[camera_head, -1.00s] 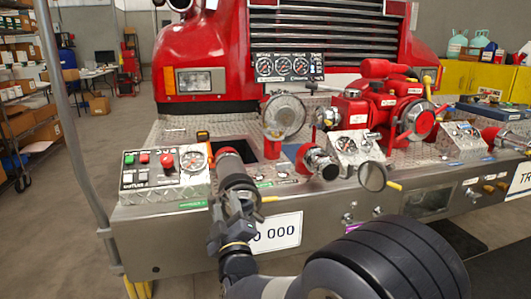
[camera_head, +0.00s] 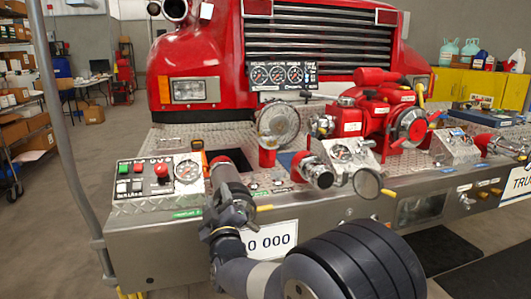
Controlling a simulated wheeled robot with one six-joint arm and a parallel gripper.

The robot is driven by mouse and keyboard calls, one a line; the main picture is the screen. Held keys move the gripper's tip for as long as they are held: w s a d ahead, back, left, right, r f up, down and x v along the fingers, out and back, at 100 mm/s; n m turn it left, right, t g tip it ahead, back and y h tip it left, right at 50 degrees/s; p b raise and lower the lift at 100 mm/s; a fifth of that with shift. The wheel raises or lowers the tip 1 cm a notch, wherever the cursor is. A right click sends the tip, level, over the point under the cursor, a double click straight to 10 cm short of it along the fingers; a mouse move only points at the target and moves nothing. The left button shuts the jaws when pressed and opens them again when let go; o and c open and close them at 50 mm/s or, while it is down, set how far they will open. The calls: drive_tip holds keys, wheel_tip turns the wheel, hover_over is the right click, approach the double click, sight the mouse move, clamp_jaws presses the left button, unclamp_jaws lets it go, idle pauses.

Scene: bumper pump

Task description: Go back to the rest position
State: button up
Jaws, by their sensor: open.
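My arm rises from the bottom of the picture, with its big dark joint at the lower right. My gripper (camera_head: 228,203) is in front of the truck's steel bumper (camera_head: 150,245). It is small and dark here; its fingertips are hard to make out, and I see nothing held in it. A dark cylindrical fitting (camera_head: 230,174) with a red ring lies directly in line beyond it. I cannot tell whether the two touch.
A control panel (camera_head: 158,178) with red and green buttons and a dial is left of the gripper. A silver fitting (camera_head: 318,172), a round disc (camera_head: 367,183) and a red pump (camera_head: 385,115) are to the right. A grey pole (camera_head: 65,150) stands at the left.

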drive_tip(key=v, duration=1)
drive_tip(key=x, duration=1)
drive_tip(key=shift+w+d+r+m+h+p, duration=0.1)
drive_tip(key=shift+d+r+m+h+p, duration=0.1)
drive_tip(key=shift+m, duration=0.35)
drive_tip(key=shift+w+d+r+m+h+p, duration=0.1)
drive_tip(key=shift+d+r+m+p, duration=0.05)
drive_tip(key=shift+m, duration=0.4)
